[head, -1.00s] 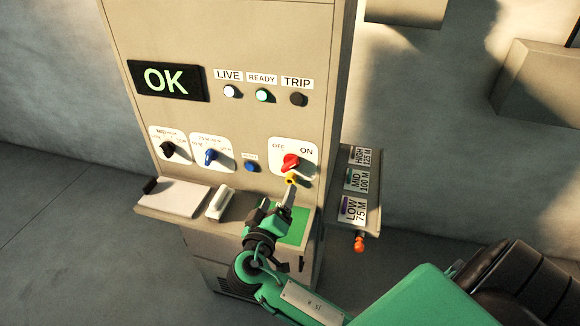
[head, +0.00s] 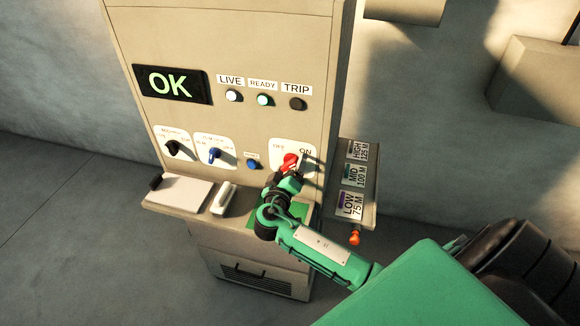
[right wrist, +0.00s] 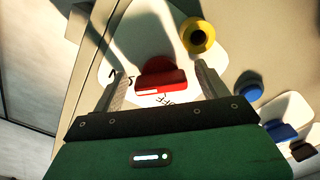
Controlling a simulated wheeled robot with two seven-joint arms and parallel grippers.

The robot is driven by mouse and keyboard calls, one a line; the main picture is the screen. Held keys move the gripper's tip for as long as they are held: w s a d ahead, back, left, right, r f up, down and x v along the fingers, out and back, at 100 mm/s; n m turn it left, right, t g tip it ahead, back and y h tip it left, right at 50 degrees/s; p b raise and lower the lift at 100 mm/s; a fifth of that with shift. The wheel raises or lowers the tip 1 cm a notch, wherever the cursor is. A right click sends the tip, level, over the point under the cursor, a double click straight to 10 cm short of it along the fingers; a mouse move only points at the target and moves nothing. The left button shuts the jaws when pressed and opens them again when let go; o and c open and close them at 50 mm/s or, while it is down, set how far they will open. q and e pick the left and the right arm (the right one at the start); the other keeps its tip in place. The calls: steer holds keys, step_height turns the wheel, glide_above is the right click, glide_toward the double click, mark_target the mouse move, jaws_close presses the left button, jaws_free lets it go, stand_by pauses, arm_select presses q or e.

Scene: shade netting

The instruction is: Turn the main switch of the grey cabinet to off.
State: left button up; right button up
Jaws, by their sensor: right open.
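The grey cabinet (head: 230,40) fills the middle of the head view. Its main switch, a red knob (head: 290,161), sits on a white plate marked OFF at left and ON at right. In the right wrist view the red knob (right wrist: 162,78) lies between the two fingers of my right gripper (right wrist: 160,85), with a gap on each side. My right gripper (head: 296,168) is open in front of the switch and partly covers it in the head view. Whether a finger touches the knob I cannot tell. My left gripper is not in view.
A yellow ring-shaped part (right wrist: 198,38) is close to the switch. Black (head: 173,148) and blue (head: 214,155) selector knobs and a blue button (head: 253,164) are to the left. A shelf holds a white pad (head: 185,192). A side panel (head: 370,215) with labels juts out at right.

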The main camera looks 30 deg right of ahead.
steer(key=shift+c, duration=0.5)
steer(key=c, duration=0.9)
